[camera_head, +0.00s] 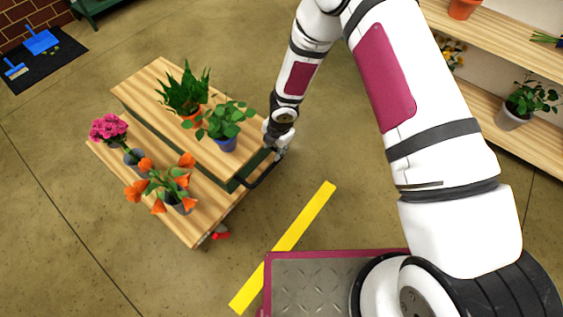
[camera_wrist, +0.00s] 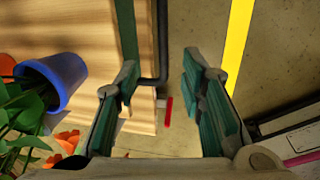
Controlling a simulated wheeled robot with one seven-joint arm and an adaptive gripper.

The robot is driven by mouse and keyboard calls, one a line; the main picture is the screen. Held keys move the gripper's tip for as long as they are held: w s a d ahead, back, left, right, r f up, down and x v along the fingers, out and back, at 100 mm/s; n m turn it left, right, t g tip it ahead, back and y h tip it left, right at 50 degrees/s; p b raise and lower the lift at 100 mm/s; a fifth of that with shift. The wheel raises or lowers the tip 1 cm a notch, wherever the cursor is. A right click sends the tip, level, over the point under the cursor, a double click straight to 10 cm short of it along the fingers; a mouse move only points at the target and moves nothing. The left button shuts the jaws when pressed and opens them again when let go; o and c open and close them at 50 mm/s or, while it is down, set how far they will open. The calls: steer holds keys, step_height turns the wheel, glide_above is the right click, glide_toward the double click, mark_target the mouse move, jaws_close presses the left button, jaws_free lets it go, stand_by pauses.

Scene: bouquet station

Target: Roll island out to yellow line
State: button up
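The island (camera_head: 150,90) is a two-level wooden cart with potted plants, left of the yellow line (camera_head: 300,232) in the head view. A gap of bare floor lies between them. A dark bar handle (camera_head: 266,172) sticks out from its right end. My gripper (camera_head: 275,146) is at the handle's far end. In the wrist view my gripper (camera_wrist: 160,85) is open, with the handle (camera_wrist: 162,45) showing between its fingers, nearer the left one. I cannot tell whether a finger touches it. The yellow line also shows right of the fingers (camera_wrist: 237,45).
A red part (camera_head: 221,236) shows low at the island's near corner. Plants stand on both levels, including a blue pot (camera_head: 226,144) near the handle. Wooden shelves (camera_head: 535,140) stand at right. A dark mat (camera_head: 40,72) with a blue dustpan lies at upper left.

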mark_target(269, 169)
steer(key=shift+n, duration=0.3)
steer(key=f+b, duration=0.1)
steer(key=f, duration=0.4)
steer(key=w+a+f+b, duration=0.1)
steer(key=f+b, duration=0.1)
steer(key=f, duration=0.3)
steer(key=a+f+b, duration=0.1)
steer(key=f+b, duration=0.1)
steer(key=f, duration=0.3)
steer(key=shift+w+f, duration=0.2)
steer(key=shift+f, duration=0.15)
jaws_close()
